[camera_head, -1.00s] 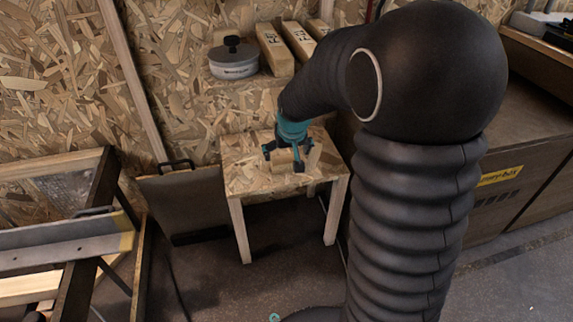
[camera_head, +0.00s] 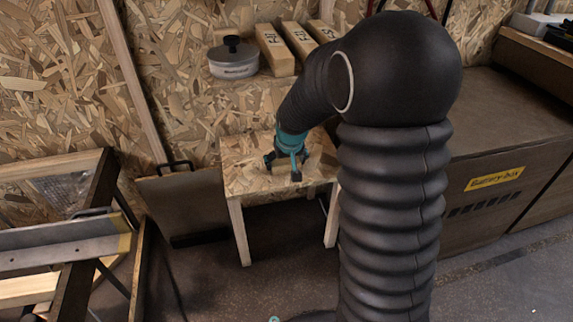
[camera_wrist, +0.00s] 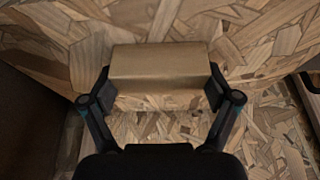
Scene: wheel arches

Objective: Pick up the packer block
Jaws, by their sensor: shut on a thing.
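The packer block (camera_wrist: 160,66) is a plain tan wooden block. In the wrist view it lies crosswise between my two fingertips, which press on its left and right ends. My gripper (camera_wrist: 160,92) is shut on it. In the head view my gripper (camera_head: 284,168) is over the small chipboard table (camera_head: 243,182), and the block is mostly hidden behind the fingers. I cannot tell whether the block touches the table top.
A white pot with a dark lid (camera_head: 233,58) and several labelled wooden blocks (camera_head: 275,50) stand on the shelf behind. A dark panel (camera_head: 187,205) leans left of the table. A battery box (camera_head: 495,180) is at right.

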